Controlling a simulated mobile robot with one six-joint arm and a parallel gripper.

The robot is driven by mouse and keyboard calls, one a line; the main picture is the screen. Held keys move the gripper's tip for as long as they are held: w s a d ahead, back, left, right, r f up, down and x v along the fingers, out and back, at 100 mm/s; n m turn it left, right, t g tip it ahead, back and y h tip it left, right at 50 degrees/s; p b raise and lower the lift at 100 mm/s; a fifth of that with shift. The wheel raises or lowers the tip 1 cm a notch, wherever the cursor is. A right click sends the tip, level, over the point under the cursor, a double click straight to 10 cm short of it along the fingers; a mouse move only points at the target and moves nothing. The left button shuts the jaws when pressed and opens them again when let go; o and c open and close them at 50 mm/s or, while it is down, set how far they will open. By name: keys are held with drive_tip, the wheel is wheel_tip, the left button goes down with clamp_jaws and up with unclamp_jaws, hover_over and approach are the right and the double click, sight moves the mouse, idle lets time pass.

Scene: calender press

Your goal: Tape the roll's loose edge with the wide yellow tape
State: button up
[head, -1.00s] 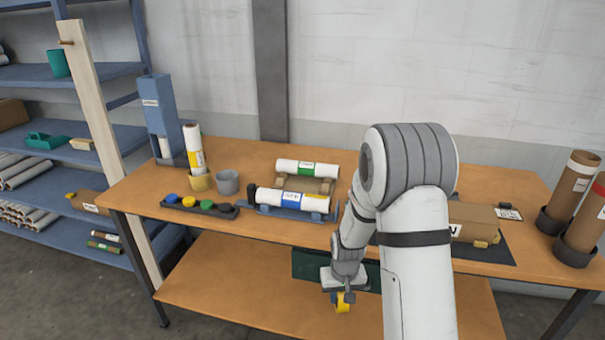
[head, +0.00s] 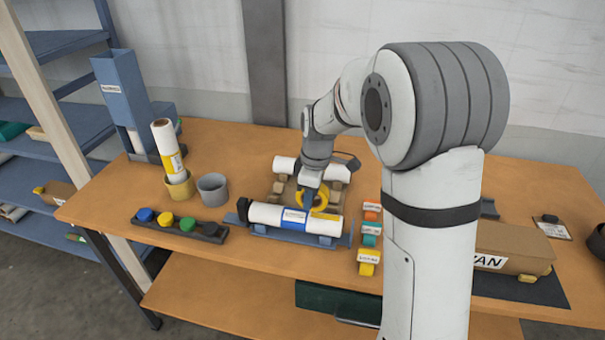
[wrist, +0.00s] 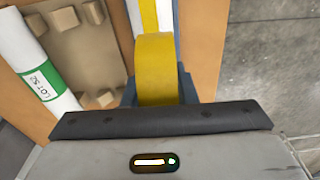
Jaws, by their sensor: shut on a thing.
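The wide yellow tape (head: 321,199) is gripped in my gripper (head: 308,187), directly over the right half of a white roll (head: 262,214) with a blue label. This roll lies in a blue cradle (head: 335,243) near the table's front edge. In the wrist view the yellow tape (wrist: 155,70) is held between the jaws. Beyond it a yellow strip (wrist: 149,14) runs lengthwise along the white surface below. The tape hides the part of the roll beneath it, so contact cannot be told.
Behind lies a second white roll with a green label (wrist: 41,82) on a cardboard cradle (wrist: 75,45). Left are a tray of coloured caps (head: 178,226), a grey cup (head: 212,188) and a yellow cup (head: 179,187). Small labelled blocks (head: 369,235) stand right; a carton (head: 510,245) is farther right.

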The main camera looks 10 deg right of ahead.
drive_tip(key=shift+w+r, duration=0.25)
drive_tip(key=shift+w, duration=0.15)
drive_tip(key=shift+w+d, duration=0.1)
drive_tip(key=shift+s+d+r, duration=0.1)
drive_tip(key=shift+s+d, duration=0.2)
drive_tip(key=shift+d, duration=0.3)
drive_tip(key=d, duration=0.1)
drive_tip(key=s+d, duration=0.1)
drive_tip(key=d, duration=0.1)
drive_tip(key=s+d, duration=0.1)
drive_tip(key=d, duration=0.1)
drive_tip(key=shift+d, duration=0.2)
drive_tip(key=shift+s+d+f+b, duration=0.15)
drive_tip(key=shift+d+f+b, duration=0.15)
drive_tip(key=shift+f+b, duration=1.3)
drive_tip(key=shift+f, duration=0.15)
drive_tip(key=shift+f, duration=0.25)
drive_tip(key=shift+a, duration=0.15)
drive_tip(key=shift+w+a, duration=0.25)
drive_tip(key=shift+a, duration=0.2)
